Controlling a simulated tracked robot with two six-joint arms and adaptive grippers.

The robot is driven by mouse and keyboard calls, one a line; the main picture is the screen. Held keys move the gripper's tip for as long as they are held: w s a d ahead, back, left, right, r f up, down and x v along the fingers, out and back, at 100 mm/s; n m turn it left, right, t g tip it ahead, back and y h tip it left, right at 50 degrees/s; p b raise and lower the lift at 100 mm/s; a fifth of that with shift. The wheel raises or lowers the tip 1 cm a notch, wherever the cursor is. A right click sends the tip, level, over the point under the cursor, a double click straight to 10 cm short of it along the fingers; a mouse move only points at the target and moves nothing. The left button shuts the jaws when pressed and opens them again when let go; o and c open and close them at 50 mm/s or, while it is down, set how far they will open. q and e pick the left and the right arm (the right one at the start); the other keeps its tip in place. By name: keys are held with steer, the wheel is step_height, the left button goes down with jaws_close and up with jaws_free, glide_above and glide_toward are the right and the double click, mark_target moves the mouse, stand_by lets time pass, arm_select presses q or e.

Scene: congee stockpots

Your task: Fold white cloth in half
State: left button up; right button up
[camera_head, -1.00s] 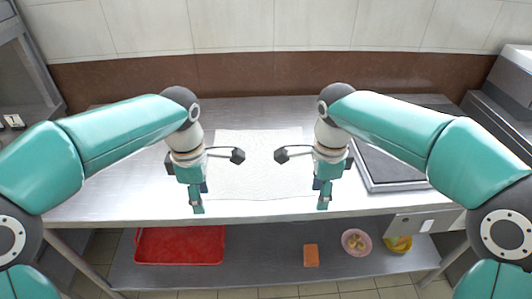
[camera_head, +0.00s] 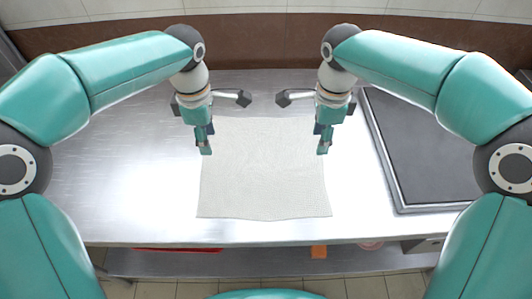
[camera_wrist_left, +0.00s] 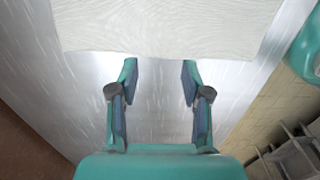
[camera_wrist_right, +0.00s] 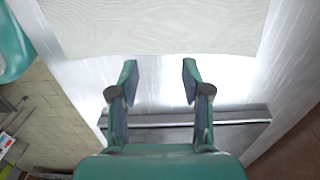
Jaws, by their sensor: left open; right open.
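The white cloth (camera_head: 265,185) lies flat and spread out on the steel table, roughly square with slightly wavy edges. My left gripper (camera_head: 206,148) is open and empty above the cloth's left edge, towards its far end. My right gripper (camera_head: 323,148) is open and empty above the right edge at about the same depth. In the left wrist view the cloth (camera_wrist_left: 165,28) lies just beyond my open fingertips (camera_wrist_left: 159,66), with bare steel between them. The right wrist view likewise shows the cloth (camera_wrist_right: 160,28) beyond my open fingertips (camera_wrist_right: 159,66).
The steel table (camera_head: 120,185) is clear left of the cloth. A dark framed plate (camera_head: 430,160) stands on the right. On the lower shelf, a red tray (camera_head: 180,250), an orange block (camera_head: 319,251) and a pink bowl (camera_head: 370,246) partly show.

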mark_target(213, 161)
arm_select(q)
step_height(213, 161, down, 5)
steer(key=shift+f, duration=0.1)
arm_select(e)
step_height(213, 161, down, 5)
steer(key=shift+d, duration=0.15)
arm_select(q)
steer(key=shift+d+f, duration=0.1)
steer(key=shift+f, duration=0.5)
arm_select(e)
steer(key=shift+f, duration=0.7)
arm_select(q)
steer(key=shift+f, duration=0.2)
arm_select(e)
steer(key=shift+f, duration=0.2)
arm_select(q)
steer(key=c, duration=0.7)
arm_select(e)
steer(key=shift+s, duration=0.1)
steer(key=c, duration=0.7)
arm_select(q)
steer(key=shift+s, duration=0.1)
jaws_close()
arm_select(e)
jaws_close()
arm_select(q)
steer(key=shift+r, duration=0.1)
arm_select(e)
steer(key=shift+r, duration=0.1)
